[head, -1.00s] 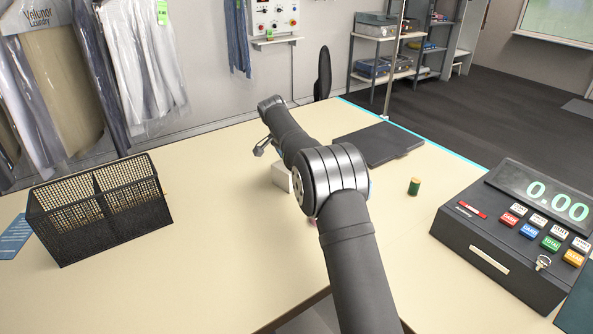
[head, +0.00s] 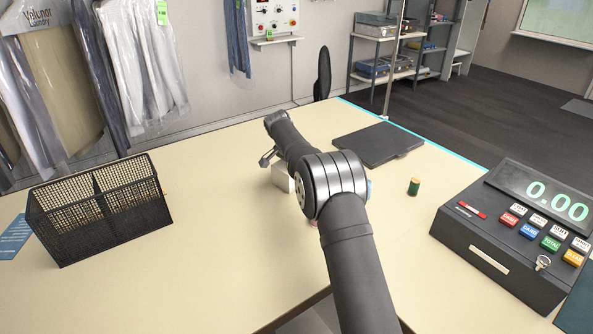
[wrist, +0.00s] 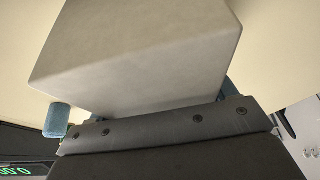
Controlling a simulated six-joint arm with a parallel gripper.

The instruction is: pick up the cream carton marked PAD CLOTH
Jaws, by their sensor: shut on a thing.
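The cream carton (wrist: 140,55) fills the upper middle of the wrist view, with plain faces and no readable marking. In the head view a small pale part of it (head: 282,178) shows left of my arm's joint; the rest is hidden behind my arm. My gripper (wrist: 160,108) is shut on the carton, with a finger edge showing at each side of it. In the head view my arm hides the fingers. I cannot tell whether the carton touches the table.
A black mesh basket (head: 100,208) stands at the left of the table (head: 215,260). A dark flat pad (head: 378,144) lies behind my arm. A green spool (head: 414,187) and a cash register (head: 515,240) are at the right. A blue cylinder (wrist: 57,120) shows near the carton.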

